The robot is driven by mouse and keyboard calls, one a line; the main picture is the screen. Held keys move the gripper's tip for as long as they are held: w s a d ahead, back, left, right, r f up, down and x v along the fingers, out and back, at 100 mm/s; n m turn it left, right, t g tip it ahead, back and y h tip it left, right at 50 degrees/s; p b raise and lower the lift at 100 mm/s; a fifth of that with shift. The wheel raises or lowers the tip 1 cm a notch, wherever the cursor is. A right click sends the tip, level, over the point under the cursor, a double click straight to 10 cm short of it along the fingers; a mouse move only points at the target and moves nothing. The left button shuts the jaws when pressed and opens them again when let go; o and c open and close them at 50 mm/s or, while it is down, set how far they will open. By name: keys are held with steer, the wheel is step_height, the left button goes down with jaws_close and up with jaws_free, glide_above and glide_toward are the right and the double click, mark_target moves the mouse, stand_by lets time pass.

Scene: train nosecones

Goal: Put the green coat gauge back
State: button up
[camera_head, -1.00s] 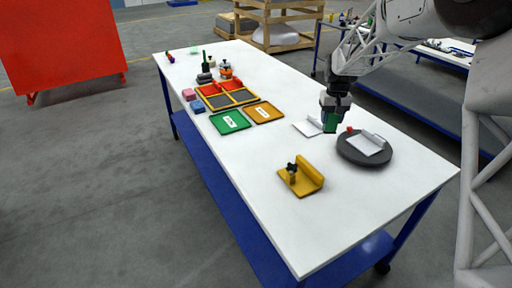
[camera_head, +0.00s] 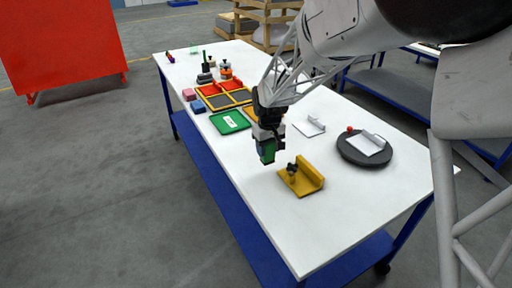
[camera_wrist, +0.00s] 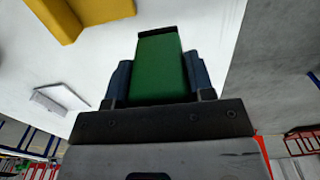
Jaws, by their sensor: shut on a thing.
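The green coat gauge is a green block (camera_wrist: 158,68) with a dark end, held between the two fingers of my gripper (camera_wrist: 160,80) in the wrist view. In the head view my gripper (camera_head: 267,148) is over the table's middle, with the green block (camera_head: 267,152) at its tip, above the white surface and just left of the yellow bracket. A green tray with a white label (camera_head: 230,122) lies left of my gripper. An orange tray (camera_head: 250,112) beside it is partly hidden behind my gripper. Which place belongs to the gauge cannot be told.
A yellow bracket with a black knob (camera_head: 302,178) stands close to my gripper. A dark round plate (camera_head: 351,155) carries a white angled piece and a red knob. Another white piece (camera_head: 310,126) lies behind. A divided red-and-yellow tray (camera_head: 222,95) is farther back. The front table end is clear.

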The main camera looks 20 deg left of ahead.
steer(key=shift+s+a+f, duration=0.1)
steer(key=shift+s+a, duration=0.2)
steer(key=shift+w, duration=0.1)
steer(key=w+a, duration=0.2)
steer(key=w, duration=0.2)
steer(key=w+a+f, duration=0.1)
steer(key=w+a, duration=0.2)
steer(key=w, duration=0.2)
steer(key=w+a, duration=0.2)
steer(key=w, duration=0.3)
steer(key=shift+a+f, duration=0.25)
steer(key=shift+a, duration=0.05)
steer(key=shift+f, duration=1.75)
steer(key=shift+f, duration=0.15)
steer(key=o, duration=1)
